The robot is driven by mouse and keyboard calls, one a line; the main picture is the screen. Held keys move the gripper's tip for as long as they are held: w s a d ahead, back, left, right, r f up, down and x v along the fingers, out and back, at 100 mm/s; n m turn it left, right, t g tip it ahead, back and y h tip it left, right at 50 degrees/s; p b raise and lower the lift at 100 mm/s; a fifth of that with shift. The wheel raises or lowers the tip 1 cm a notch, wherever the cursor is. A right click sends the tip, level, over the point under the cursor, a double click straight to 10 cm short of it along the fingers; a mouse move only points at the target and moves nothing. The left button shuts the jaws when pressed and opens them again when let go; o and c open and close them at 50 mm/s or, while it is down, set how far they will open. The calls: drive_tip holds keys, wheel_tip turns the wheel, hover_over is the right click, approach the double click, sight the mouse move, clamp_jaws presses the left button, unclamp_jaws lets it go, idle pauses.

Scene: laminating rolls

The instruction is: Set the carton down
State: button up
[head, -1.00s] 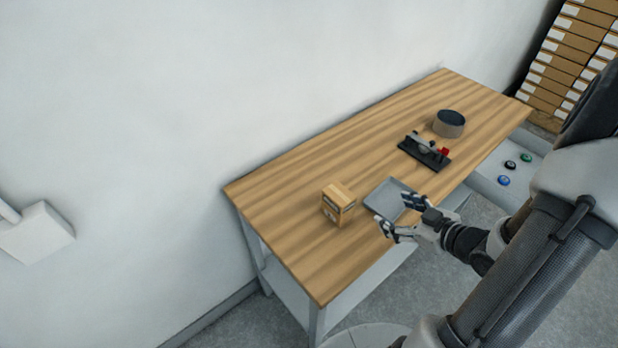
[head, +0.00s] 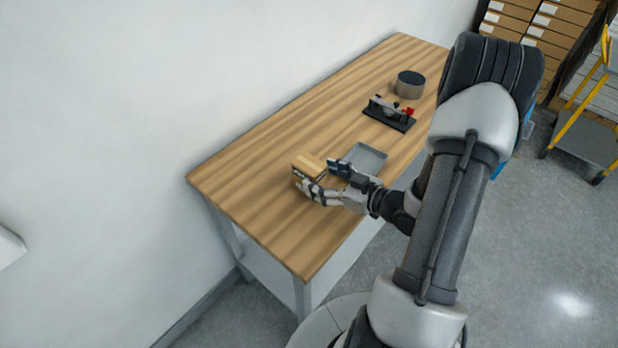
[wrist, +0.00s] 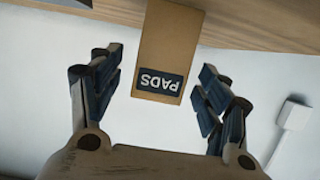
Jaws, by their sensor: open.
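The carton (head: 308,166) is a small brown box resting on the wooden table (head: 262,200), beside the grey tray. In the wrist view the carton (wrist: 171,45) shows a dark label reading "PADS", upside down, and lies between and beyond the fingertips. My gripper (head: 325,181) is open at the carton's near side. In the wrist view my gripper (wrist: 160,88) has its two fingers spread on either side of the carton's label end, with gaps on both sides. The carton's lower near side is hidden by the fingers in the head view.
A grey tray (head: 368,158) lies just right of the carton. Behind it stand a black fixture with a red part (head: 389,114) and a dark-topped round roll (head: 409,84). The table's left end is clear. A yellow-framed cart (head: 585,140) stands on the floor at right.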

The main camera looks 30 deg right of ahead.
drive_tip(key=b+x, duration=0.1)
drive_tip(key=x, duration=0.3)
drive_tip(key=shift+a+f+b, duration=0.15)
drive_tip(key=shift+f+b, duration=0.1)
drive_tip(key=shift+b, duration=0.15)
drive_tip(key=shift+w+a+f, duration=0.1)
drive_tip(key=shift+w+a, duration=0.05)
drive_tip(key=shift+w, duration=0.45)
drive_tip(key=shift+c, duration=0.4)
drive_tip(key=c, duration=1.4)
